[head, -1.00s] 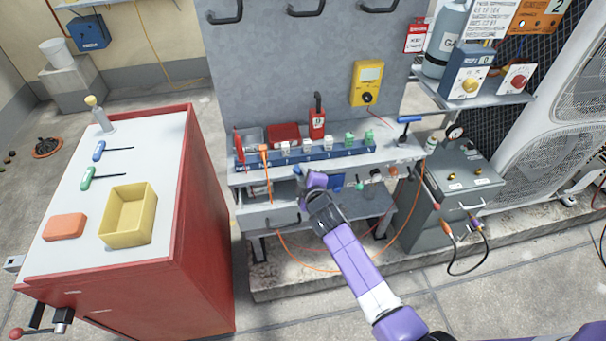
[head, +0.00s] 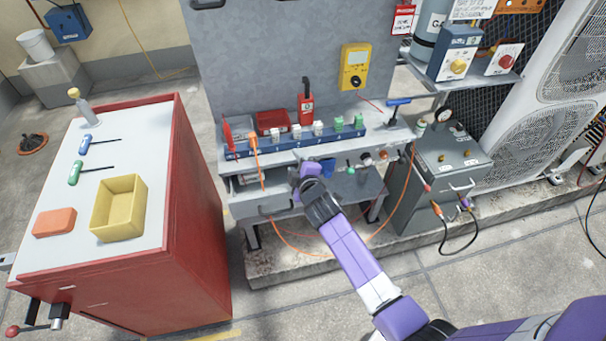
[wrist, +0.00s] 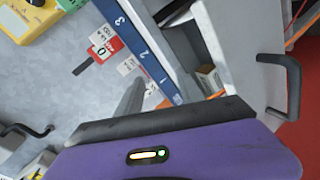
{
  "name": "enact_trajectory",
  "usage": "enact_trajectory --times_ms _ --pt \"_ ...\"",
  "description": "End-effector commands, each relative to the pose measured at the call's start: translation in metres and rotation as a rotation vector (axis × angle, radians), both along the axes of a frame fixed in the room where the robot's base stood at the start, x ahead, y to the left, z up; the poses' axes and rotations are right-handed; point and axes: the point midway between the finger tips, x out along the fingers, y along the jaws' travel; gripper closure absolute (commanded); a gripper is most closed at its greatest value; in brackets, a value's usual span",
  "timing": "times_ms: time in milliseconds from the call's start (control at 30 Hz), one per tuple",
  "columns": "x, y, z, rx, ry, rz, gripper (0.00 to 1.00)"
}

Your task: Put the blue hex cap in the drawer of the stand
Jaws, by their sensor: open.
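The grey stand holds a pulled-out drawer (head: 262,206) at its left, below the worktop. My gripper (head: 306,168) is open at the stand's front edge, just right of the drawer. A small blue shape (head: 327,166) shows right behind it; I cannot tell whether this is the blue hex cap. In the wrist view the purple body of my gripper (wrist: 130,105) fills the bottom, and the drawer with its dark handle (wrist: 290,85) is at the right. Nothing is clearly seen between the fingers, and no blue hex cap can be made out for certain.
A blue numbered rail (head: 295,143) with white and green fittings runs along the worktop. An orange hose (head: 256,160) hangs past the drawer. A red cabinet (head: 200,220) stands at the left, with a yellow bin (head: 118,208) on top. A grey machine (head: 440,185) stands right.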

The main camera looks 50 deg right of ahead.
Motion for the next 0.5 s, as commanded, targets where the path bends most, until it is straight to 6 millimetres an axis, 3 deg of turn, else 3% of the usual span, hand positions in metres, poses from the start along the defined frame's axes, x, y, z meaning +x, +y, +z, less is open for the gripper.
enact_trajectory --times_ms 300,500 --pt "-0.052 0.031 0.021 -0.001 0.0 0.002 0.55" --pt "-0.073 0.043 0.031 0.0 -0.001 0.003 0.55"
